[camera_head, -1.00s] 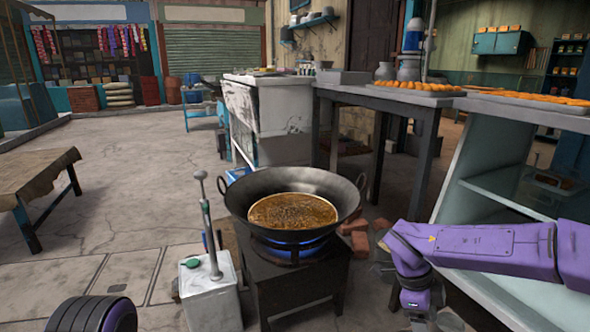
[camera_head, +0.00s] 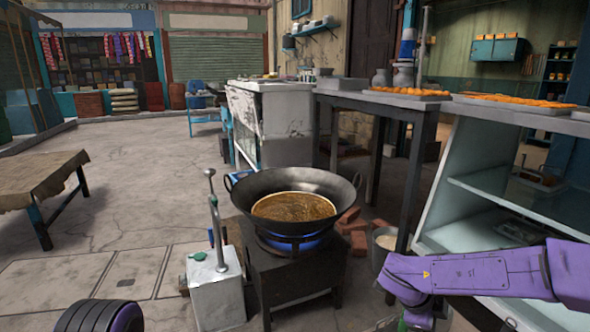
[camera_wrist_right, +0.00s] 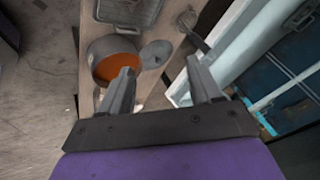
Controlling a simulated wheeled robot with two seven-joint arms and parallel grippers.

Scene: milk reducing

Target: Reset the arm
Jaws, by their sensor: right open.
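My right arm, purple, comes in from the right in the head view. It hangs low at the right, beside the stove, and its gripper is mostly cut off by the bottom edge. In the right wrist view my right gripper (camera_wrist_right: 163,78) has its two grey fingers apart with nothing between them. A black wok (camera_head: 293,200) with brown liquid (camera_head: 292,206) stands on a dark stove (camera_head: 297,272) with a blue flame, left of the right arm. My left gripper is not in view.
A white can with a pump handle (camera_head: 216,285) stands left of the stove. Bricks (camera_head: 354,232) and a bucket (camera_head: 386,243) lie to its right. A table with orange food trays (camera_head: 405,94) and a glass-shelved case (camera_head: 520,200) are close to the right arm. The wrist view shows an orange-filled pot (camera_wrist_right: 112,60).

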